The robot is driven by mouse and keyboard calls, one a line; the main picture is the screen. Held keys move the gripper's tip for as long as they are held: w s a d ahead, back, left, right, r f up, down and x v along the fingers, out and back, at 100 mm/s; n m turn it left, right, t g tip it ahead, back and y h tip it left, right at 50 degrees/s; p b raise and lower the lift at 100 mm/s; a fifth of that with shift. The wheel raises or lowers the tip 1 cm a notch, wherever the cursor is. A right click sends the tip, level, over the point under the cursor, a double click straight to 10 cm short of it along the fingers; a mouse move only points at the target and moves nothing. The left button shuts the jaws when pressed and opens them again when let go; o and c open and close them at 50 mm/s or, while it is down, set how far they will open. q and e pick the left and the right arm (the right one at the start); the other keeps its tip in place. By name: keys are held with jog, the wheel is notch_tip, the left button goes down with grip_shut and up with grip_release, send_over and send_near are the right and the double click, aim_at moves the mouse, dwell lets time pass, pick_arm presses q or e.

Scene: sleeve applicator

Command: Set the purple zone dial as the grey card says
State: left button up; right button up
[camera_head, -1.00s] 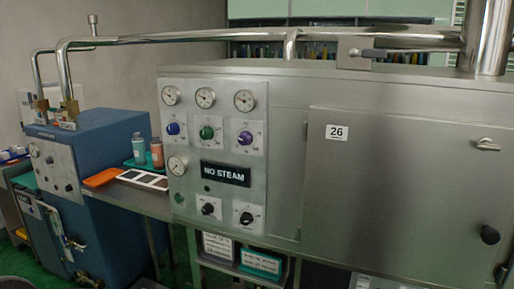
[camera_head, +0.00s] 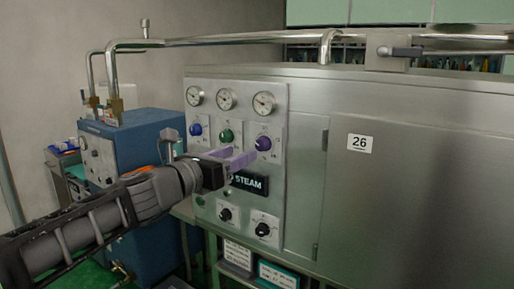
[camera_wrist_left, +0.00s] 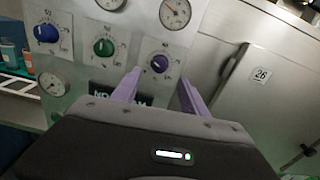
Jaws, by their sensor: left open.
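The purple zone dial (camera_head: 263,143) is a round knob on a white scale plate, at the right of a row of three on the steel panel. It also shows in the left wrist view (camera_wrist_left: 159,63), its pointer too small to read surely. My left gripper (camera_head: 246,157) has pale purple fingers and is open and empty in front of the panel. In the left wrist view its fingertips (camera_wrist_left: 160,82) stand apart just below and either side of the dial, with no contact visible. I cannot make out a grey card; my arm covers the side shelf. My right gripper is out of view.
A blue dial (camera_head: 196,129) and a green dial (camera_head: 227,136) sit left of the purple one, with gauges (camera_head: 264,103) above. Two black knobs (camera_head: 262,229) are below. A black steam sign (camera_head: 250,183) is partly hidden. A blue boiler cabinet (camera_head: 140,135) stands left.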

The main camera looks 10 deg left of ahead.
aim_at(259, 145)
pick_arm(q)
jog(key=x, duration=0.7)
jog(key=shift+w+d, duration=0.1)
jog(key=shift+w, duration=0.25)
jog(key=shift+c, duration=0.3)
grip_shut()
